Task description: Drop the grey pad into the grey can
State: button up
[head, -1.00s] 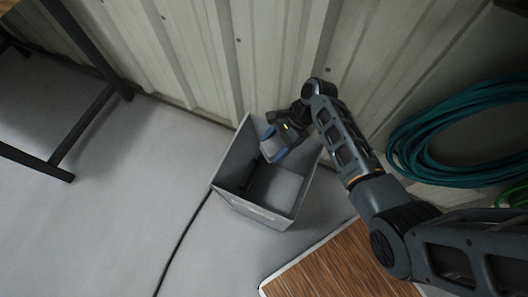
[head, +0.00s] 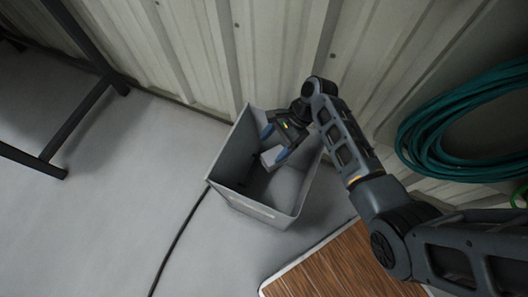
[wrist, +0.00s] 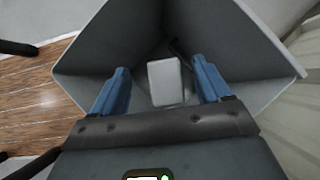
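The grey can (head: 225,165) is an open, square-mouthed bin on the floor by the wall; its walls also show in the wrist view (wrist: 105,50). My gripper (head: 275,143) is over the mouth of the can, pointing down into it. Its two blue fingers are spread in the wrist view (wrist: 160,88). The grey pad (wrist: 165,82), a small pale block, shows between and beyond the fingertips, with a gap on both sides.
A corrugated metal wall (head: 190,50) stands right behind the can. A teal hose coil (head: 420,140) hangs at the right. A wooden board (head: 335,270) lies in front. A black cable (head: 180,235) runs along the floor, and a black frame (head: 85,115) stands left.

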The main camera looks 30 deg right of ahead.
jog(key=shift+o, duration=1.3)
jog(key=p+v, duration=0.1)
jog(key=v, duration=0.6)
jog(key=shift+d+r, duration=0.25)
jog(key=shift+r, duration=0.1)
